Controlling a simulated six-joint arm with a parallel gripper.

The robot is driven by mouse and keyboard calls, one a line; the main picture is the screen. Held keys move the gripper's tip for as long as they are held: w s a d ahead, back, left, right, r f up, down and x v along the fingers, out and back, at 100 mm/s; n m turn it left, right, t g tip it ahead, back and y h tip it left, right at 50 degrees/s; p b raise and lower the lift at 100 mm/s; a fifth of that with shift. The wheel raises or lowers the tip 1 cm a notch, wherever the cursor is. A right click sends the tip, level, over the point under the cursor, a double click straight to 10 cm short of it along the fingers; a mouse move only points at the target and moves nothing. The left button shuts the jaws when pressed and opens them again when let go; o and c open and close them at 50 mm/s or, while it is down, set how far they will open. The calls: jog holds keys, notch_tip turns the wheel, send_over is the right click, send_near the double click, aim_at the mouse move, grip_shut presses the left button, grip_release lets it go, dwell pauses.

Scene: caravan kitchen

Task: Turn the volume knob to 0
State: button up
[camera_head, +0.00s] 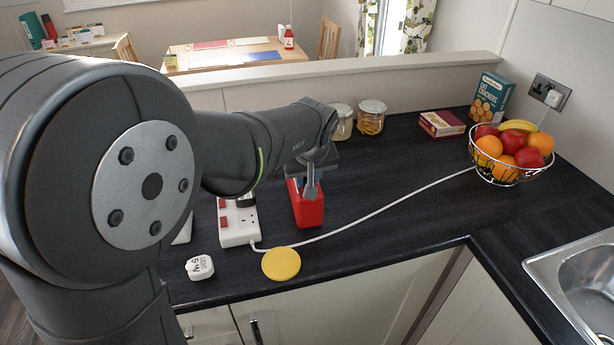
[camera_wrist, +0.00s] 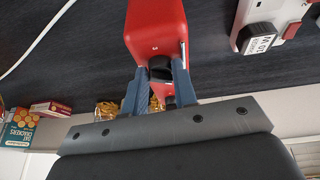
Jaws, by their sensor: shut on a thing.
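A red box-shaped device (camera_head: 308,206) stands on the dark worktop beside the white power strip. It also shows at the top of the wrist view (camera_wrist: 156,28). A small black knob (camera_wrist: 160,68) is on the device's face, between the fingers of my gripper (camera_wrist: 158,78). My gripper, which also shows in the head view (camera_head: 311,190), is shut on this knob. In the head view the knob is hidden, and no volume marks or pointer can be read in either view.
A white power strip (camera_head: 238,222) with red switches stands left of the device, and its cable (camera_head: 385,207) runs right across the worktop. A yellow disc (camera_head: 281,263) and a white labelled item (camera_head: 199,267) lie near the front edge. Jars (camera_head: 371,117) and a fruit basket (camera_head: 511,176) stand farther back.

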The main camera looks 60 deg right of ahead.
jog(key=n, duration=0.2)
jog(key=n+t+y, duration=0.1)
jog(key=n, duration=0.3)
jog(key=shift+s+d+t+y, duration=0.25)
jog(key=shift+t+y, duration=0.05)
jog(key=shift+y, duration=0.1)
dwell(0.3)
jog(key=o, duration=0.7)
jog(key=v, duration=1.7)
jog(key=shift+d+r, duration=0.15)
jog(key=shift+r, duration=0.05)
jog(key=shift+f, duration=0.1)
